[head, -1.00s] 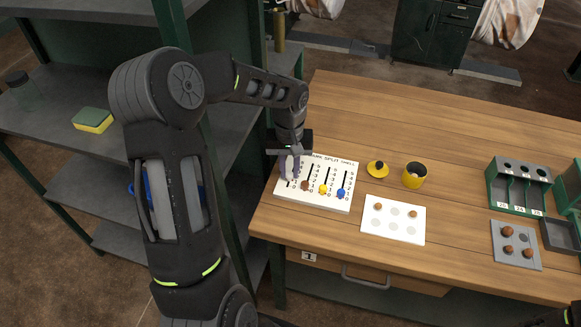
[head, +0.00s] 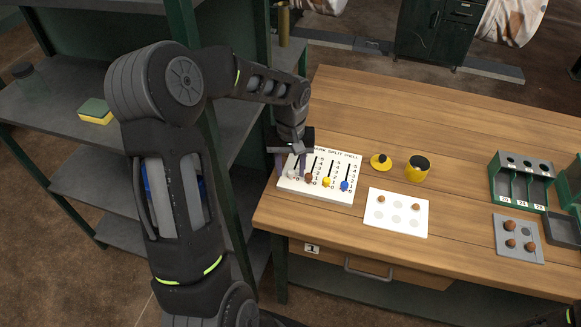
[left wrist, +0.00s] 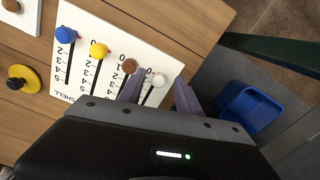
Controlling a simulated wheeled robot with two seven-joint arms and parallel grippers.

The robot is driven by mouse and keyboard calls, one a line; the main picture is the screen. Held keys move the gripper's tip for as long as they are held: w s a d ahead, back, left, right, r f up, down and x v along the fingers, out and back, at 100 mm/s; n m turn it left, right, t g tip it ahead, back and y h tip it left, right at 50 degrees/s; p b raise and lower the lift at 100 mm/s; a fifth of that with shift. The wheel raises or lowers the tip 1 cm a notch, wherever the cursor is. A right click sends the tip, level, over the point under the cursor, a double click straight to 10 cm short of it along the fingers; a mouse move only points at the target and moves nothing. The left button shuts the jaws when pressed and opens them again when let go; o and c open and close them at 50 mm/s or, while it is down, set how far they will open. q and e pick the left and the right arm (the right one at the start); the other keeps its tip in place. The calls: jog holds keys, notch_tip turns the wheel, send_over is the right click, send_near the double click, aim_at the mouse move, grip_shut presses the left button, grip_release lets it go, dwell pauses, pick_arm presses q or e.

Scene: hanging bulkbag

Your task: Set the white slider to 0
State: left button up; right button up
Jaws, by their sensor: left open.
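The white slider board (head: 318,198) lies near the left end of the table. Its white slider knob (head: 293,174) is at the left, close to the 0 end of its slot; I cannot tell whether it is exactly on the mark. In the left wrist view the white knob (left wrist: 158,80) is beside a printed 0, roughly in line with the other knobs. My left gripper (head: 291,167) is open, its two fingers apart on either side of the white knob, with gaps showing.
Brown (left wrist: 130,66), yellow (left wrist: 97,50) and blue (left wrist: 65,34) knobs sit in a row at their slots' low ends. The brown one is close to one finger. A white card (head: 396,228), yellow pot (head: 417,168) and its lid (head: 381,162) are to the right.

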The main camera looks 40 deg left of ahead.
aim_at(291, 172)
pick_arm(q)
notch_tip(291, 172, up, 8)
jog(key=shift+f+b, duration=0.2)
jog(key=shift+b, duration=0.2)
dwell(0.5)
